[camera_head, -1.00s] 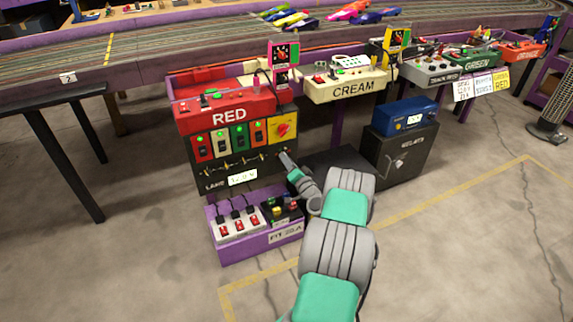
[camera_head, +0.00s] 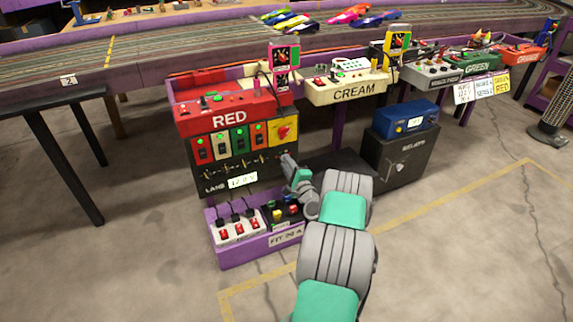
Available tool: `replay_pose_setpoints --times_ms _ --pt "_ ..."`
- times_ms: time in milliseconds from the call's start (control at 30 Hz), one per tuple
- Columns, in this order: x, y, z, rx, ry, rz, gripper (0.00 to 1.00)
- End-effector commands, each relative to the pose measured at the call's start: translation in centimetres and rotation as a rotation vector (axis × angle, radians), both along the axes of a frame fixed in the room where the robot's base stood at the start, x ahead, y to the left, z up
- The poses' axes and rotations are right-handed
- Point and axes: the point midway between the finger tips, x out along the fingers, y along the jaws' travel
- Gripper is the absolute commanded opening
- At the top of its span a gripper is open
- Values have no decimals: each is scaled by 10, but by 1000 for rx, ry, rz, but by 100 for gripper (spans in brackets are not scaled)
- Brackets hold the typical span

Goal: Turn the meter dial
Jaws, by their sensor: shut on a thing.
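The red unit (camera_head: 229,119) stands under the track. Below is a black panel (camera_head: 218,174) with a row of plugs and wires and a white readout (camera_head: 242,180) beside the word LANE. My gripper (camera_head: 286,158) is at the right end of this black panel, just below the yellow plate. It is shut on a small part there, apparently the meter dial, which the fingers hide.
A purple tray (camera_head: 247,256) with switches and coloured buttons sits below my gripper. The CREAM unit (camera_head: 352,91) is to the right. A blue box (camera_head: 406,118) stands on a dark RELAYS cabinet (camera_head: 405,158). The floor in front is open.

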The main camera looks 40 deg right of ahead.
Motion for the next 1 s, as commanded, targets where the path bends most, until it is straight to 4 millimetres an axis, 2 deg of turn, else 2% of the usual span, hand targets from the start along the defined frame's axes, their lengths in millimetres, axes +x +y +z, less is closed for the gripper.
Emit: replay_pose_setpoints --times_ms 500,1000 --pt "3 3 3 374 -111 10 0" --pt "3 3 3 467 -138 9 0"
